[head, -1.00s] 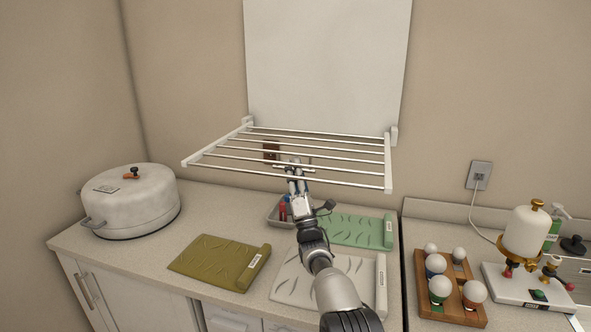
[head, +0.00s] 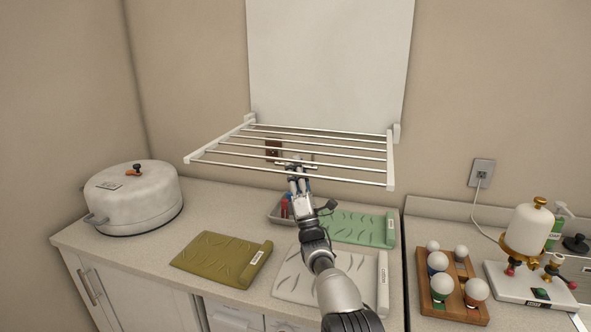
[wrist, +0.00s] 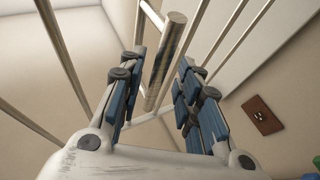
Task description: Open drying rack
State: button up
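The drying rack (head: 390,160) is fixed to the wall and extends out level over the counter, with white side arms and several thin metal rods. A short, thick metal bar (wrist: 168,50) shows between my fingers in the wrist view. My gripper (head: 296,165) is under the rack, pointing up at it. In the wrist view my gripper (wrist: 160,75) has its blue-padded fingers apart, one on each side of the short bar. A gap shows beside the bar; firm contact cannot be seen. How the bar joins the rack is unclear.
A white panel (head: 330,60) is on the wall above the rack. The counter holds a white lidded pot (head: 135,205), an olive mat (head: 215,258), a green mat (head: 355,228), a pale mat (head: 365,272) and a grey tray (head: 275,212). A wooden bulb holder (head: 455,305) stands at right.

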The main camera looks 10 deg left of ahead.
jog(key=s+d+f, duration=0.2)
jog(key=s+d, duration=0.1)
jog(key=s, duration=0.3)
jog(key=s+d+f, duration=0.2)
jog(key=s+d, duration=0.1)
jog(key=s, duration=0.4)
jog(key=shift+s+d, duration=0.3)
jog(key=shift+d, duration=0.05)
dwell(0.4)
